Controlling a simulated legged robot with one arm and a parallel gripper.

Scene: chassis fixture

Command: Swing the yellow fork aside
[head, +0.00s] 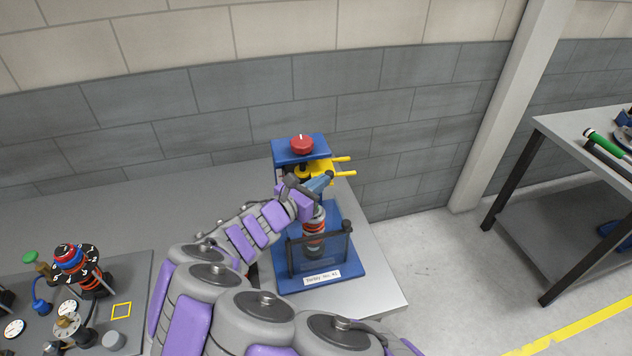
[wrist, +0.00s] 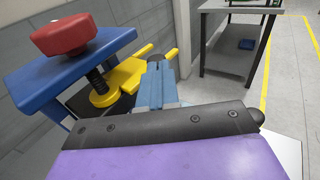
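The yellow fork (head: 318,168) sits under the blue top plate of the blue fixture, with two prongs pointing right. In the wrist view the fork (wrist: 122,82) surrounds or lies beside a dark threaded screw; I cannot tell which. My gripper (head: 328,177) reaches in from the front left, its blue-grey fingers at the near prong. In the wrist view my gripper (wrist: 166,60) shows its fingers close together beside the prongs. Whether they touch or hold the near prong is hidden.
A red knob (head: 301,144) tops the blue plate (wrist: 70,68). Below stands a ringed column (head: 314,238) behind a dark bar frame. A board with gauges and a dial (head: 77,262) lies left. The wall is close behind; open floor lies right.

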